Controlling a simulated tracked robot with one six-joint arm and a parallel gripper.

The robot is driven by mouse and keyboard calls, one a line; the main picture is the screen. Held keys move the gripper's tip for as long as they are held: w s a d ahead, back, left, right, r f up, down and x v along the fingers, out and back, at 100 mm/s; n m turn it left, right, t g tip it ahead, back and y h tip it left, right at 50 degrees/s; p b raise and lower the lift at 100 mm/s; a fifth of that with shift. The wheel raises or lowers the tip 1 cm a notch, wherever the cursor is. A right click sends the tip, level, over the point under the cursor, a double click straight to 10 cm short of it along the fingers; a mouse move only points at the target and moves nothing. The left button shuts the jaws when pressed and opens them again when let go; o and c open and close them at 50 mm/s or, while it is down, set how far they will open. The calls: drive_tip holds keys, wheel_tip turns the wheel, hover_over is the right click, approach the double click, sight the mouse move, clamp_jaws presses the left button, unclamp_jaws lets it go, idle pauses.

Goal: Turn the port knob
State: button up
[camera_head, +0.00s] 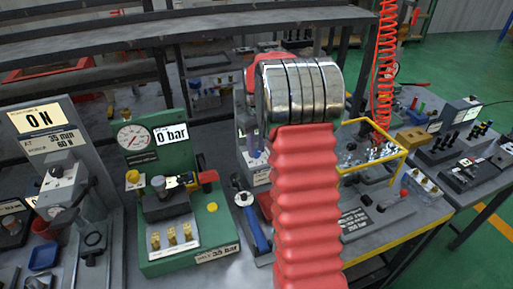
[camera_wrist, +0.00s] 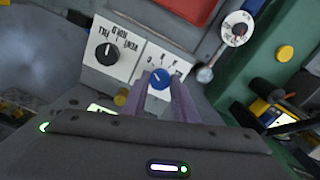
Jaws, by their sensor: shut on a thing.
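A blue round knob (camera_wrist: 159,77) with a white pointer line sits on a white plate with small dark marks, in the middle of the wrist view. I take it for the port knob. My gripper (camera_wrist: 160,86) reaches up to it, with one finger on each side, shut on it. A black knob (camera_wrist: 107,51) on the neighbouring white plate, lettered FILL, HOLD and VENT, stands to the left, apart from the fingers. In the head view my red-sleeved arm hides the gripper and the blue knob.
A yellow-framed tray (camera_head: 403,155) lies to the right. The bench is crowded around the arm.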

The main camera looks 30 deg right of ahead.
sight(256, 150)
drive_tip(key=shift+n, duration=0.3)
drive_tip(key=o, duration=1.1)
drive_tip(key=shift+c, duration=0.2)
drive_tip(key=shift+r, duration=0.1)
wheel_tip(256, 150, up, 14)
drive_tip(key=shift+f, duration=0.25)
